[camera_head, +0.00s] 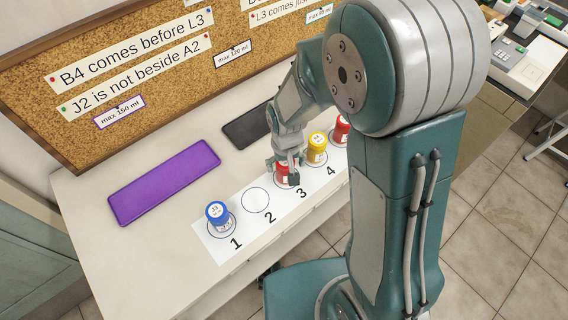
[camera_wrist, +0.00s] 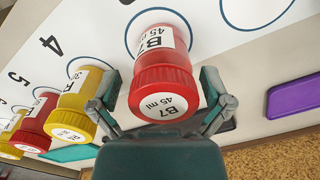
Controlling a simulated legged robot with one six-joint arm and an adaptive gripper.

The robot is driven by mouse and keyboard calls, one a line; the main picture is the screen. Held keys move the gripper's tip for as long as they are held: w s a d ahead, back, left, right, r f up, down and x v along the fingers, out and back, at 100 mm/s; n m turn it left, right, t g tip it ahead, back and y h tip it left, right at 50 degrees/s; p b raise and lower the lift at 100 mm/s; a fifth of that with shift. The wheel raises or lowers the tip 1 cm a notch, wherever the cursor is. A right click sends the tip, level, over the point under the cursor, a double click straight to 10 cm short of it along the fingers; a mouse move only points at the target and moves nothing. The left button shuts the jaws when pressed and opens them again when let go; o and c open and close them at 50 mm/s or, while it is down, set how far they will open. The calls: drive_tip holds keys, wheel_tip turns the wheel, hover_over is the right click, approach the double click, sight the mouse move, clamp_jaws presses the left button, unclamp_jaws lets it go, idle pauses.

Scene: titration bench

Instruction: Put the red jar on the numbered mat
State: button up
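A red jar (camera_wrist: 165,75) labelled B7, 45 ml, appears to stand in circle 3 of the white numbered mat (camera_head: 217,243). My gripper (camera_head: 287,170) is over this jar and hides part of it in the head view. In the wrist view my gripper (camera_wrist: 162,88) has one finger on each side of the jar's cap. The fingers look spread, with small gaps beside the cap. A second red jar (camera_wrist: 38,122) stands farther along the mat, past a yellow jar (camera_wrist: 80,98) at circle 4. It also shows in the head view (camera_head: 341,130).
A blue jar (camera_head: 218,216) stands in circle 1; circle 2 (camera_head: 255,200) is empty. A purple tray (camera_head: 165,182) and a dark tray (camera_head: 245,127) lie behind the mat. A corkboard (camera_head: 170,85) with notes borders the bench at the back.

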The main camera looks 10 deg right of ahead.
drive_tip(key=shift+d, duration=0.2)
wheel_tip(320, 180, up, 12)
drive_tip(key=shift+a+r, duration=0.1)
drive_tip(key=shift+a, duration=0.05)
drive_tip(key=shift+s+r, duration=0.1)
drive_tip(key=shift+r, duration=0.2)
drive_tip(key=s+d+r+m+t, duration=0.1)
drive_tip(key=s+d+r+t, duration=0.4)
drive_tip(key=s+d+r, duration=0.5)
wheel_tip(320, 180, up, 2)
drive_tip(key=s, duration=0.2)
drive_tip(key=shift+s+d+t, duration=0.3)
drive_tip(key=shift+s+d, duration=0.05)
drive_tip(key=shift+d, duration=0.05)
